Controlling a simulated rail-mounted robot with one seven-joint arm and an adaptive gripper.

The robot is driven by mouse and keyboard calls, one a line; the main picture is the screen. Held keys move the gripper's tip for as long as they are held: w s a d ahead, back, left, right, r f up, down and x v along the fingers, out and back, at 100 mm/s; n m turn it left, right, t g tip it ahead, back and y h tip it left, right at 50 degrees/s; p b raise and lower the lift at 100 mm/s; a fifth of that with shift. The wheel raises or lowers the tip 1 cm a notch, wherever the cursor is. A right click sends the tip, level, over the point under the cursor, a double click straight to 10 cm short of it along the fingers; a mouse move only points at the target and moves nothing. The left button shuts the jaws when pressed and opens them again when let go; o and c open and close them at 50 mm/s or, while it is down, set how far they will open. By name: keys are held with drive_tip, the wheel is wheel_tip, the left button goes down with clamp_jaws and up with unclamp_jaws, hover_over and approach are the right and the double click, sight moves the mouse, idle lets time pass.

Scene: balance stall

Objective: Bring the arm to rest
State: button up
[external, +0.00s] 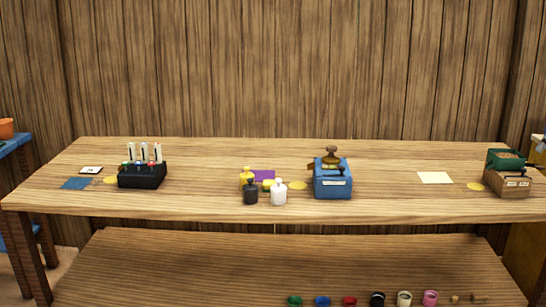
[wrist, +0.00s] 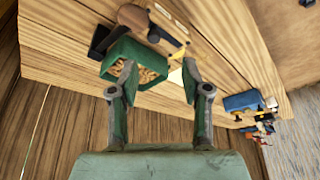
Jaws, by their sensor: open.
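My gripper (wrist: 158,76) shows in the wrist view with its two fingers spread apart and nothing held between them. My arm does not show in the external view. Behind the left finger and partly in the gap is a green bin (wrist: 116,54) of small tan pieces. The same green bin (external: 494,158) shows in the external view at the right end of the table. The fingers look apart from it, but I cannot tell the exact distance.
A brown crate (external: 510,187) stands by the green bin. The long table (external: 390,200) also bears a blue box (external: 332,188), a black bottle (external: 251,192), a white bottle (external: 279,193) and a black rack (external: 142,177). Several small pots stand on the lower shelf (external: 200,270).

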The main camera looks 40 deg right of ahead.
drive_tip(key=a+f+g, duration=0.2)
drive_tip(key=a+f, duration=1.4)
drive_tip(key=a, duration=0.1)
drive_tip(key=s+a+f+g, duration=0.1)
drive_tip(key=s+a+f, duration=0.2)
drive_tip(key=a+f, duration=0.35)
drive_tip(key=s+a+f+g, duration=0.1)
drive_tip(key=s+a+f, duration=0.35)
drive_tip(key=a, duration=0.25)
drive_tip(key=s+f+g, duration=0.3)
drive_tip(key=s+f, duration=0.7)
drive_tip(key=s, duration=0.4)
drive_tip(key=s+f+g, duration=0.4)
drive_tip(key=s+f, duration=0.5)
drive_tip(key=s, duration=0.5)
drive_tip(key=shift+s+d+f+b, duration=0.15)
drive_tip(key=shift+s+f+b, duration=0.1)
drive_tip(key=shift+f+b, duration=0.1)
